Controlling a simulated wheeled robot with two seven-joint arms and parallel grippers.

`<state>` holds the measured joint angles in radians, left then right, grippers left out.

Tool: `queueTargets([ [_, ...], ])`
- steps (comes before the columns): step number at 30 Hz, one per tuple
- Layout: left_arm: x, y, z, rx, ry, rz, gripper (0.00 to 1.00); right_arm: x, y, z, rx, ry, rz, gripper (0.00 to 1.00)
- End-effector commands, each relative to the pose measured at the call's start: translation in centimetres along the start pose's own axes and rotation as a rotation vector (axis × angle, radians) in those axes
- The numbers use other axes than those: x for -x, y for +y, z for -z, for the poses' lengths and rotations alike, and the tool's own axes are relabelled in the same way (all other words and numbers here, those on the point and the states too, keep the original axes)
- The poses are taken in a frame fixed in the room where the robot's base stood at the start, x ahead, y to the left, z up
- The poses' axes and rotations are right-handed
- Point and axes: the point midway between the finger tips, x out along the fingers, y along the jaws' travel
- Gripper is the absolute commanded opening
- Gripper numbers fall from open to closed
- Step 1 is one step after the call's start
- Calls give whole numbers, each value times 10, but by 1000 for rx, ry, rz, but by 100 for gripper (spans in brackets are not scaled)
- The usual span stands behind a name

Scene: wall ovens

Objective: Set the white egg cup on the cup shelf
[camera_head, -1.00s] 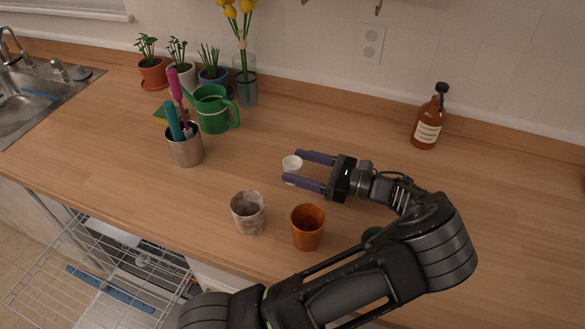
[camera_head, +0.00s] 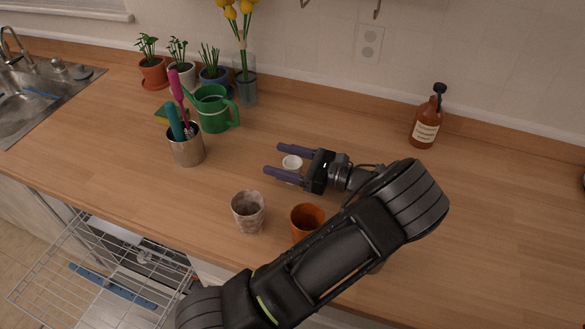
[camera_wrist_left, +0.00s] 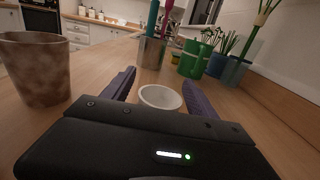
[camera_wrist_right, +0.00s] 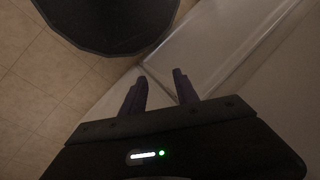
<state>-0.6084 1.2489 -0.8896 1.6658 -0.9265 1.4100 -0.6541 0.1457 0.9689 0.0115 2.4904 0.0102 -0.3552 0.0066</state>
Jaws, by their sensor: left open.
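The white egg cup (camera_head: 292,163) stands upright on the wooden counter. It also shows in the left wrist view (camera_wrist_left: 160,97), between the fingers. My left gripper (camera_head: 273,159) is open, with one purple finger on each side of the cup and the fingertips past it. I cannot tell whether either finger touches the cup. My right gripper (camera_wrist_right: 159,80) is open and empty, low over the floor beside pale cabinet panels. I cannot make out a cup shelf in these views.
A mottled cup (camera_head: 248,211) and an orange cup (camera_head: 306,219) stand near the front edge, close to my left arm. A utensil tin (camera_head: 186,148), green watering can (camera_head: 214,110) and potted plants stand left. A brown bottle (camera_head: 426,122) stands at the back right. A wire rack (camera_head: 80,272) is pulled out below.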

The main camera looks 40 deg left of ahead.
Motion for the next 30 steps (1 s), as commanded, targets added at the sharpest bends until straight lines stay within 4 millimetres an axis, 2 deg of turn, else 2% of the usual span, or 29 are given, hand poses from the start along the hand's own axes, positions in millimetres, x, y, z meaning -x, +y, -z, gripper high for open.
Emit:
queueTargets([
  [9,0,0,0,0,0,0,66,0,0,0,0,0,0,36],
  [30,0,0,0,0,0,0,9,0,0,0,0,0,0,36],
])
